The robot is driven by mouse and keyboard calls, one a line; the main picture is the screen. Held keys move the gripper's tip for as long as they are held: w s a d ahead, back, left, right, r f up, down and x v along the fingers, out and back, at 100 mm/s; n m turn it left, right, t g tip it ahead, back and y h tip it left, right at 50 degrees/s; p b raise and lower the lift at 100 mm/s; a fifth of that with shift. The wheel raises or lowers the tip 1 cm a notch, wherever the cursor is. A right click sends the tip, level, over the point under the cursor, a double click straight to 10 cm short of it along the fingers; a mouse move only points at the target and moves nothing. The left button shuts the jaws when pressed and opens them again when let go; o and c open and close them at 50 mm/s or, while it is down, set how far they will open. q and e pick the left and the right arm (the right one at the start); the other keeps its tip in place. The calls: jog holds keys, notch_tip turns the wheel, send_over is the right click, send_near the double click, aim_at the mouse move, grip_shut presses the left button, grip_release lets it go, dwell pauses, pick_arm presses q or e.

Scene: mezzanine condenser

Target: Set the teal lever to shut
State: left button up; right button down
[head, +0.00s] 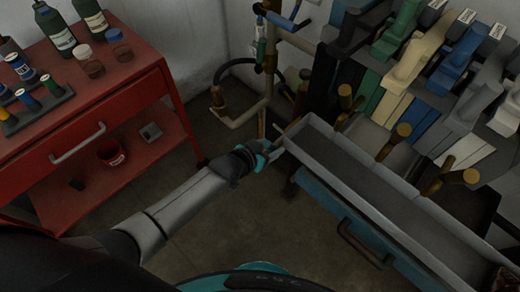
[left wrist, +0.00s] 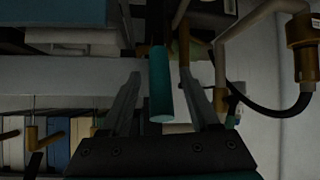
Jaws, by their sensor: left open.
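The teal lever (left wrist: 160,85) shows in the left wrist view as a round bar. It comes down from the top of the picture, between my open left fingers, and its rounded end faces my palm. Gaps show on both sides of it. My left gripper (left wrist: 160,80) is open. In the head view my left gripper (head: 279,143) is low beside the corner of the grey trough. There the lever is hard to tell from the teal parts at my wrist. My right gripper is not in view.
The grey trough (head: 345,172) on a blue drawer unit (head: 345,222) stands right of my gripper. Brass-handled pipes (head: 262,105) and a black hose rise behind it. A red cart (head: 100,110) with bottles stands left. Floor between is clear.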

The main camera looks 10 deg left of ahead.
pick_arm(q)
jog(key=p+v, duration=0.4)
jog(key=v, duration=1.1)
jog(key=shift+p, duration=0.35)
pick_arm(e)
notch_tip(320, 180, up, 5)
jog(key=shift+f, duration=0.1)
pick_arm(q)
jog(key=shift+c, duration=0.3)
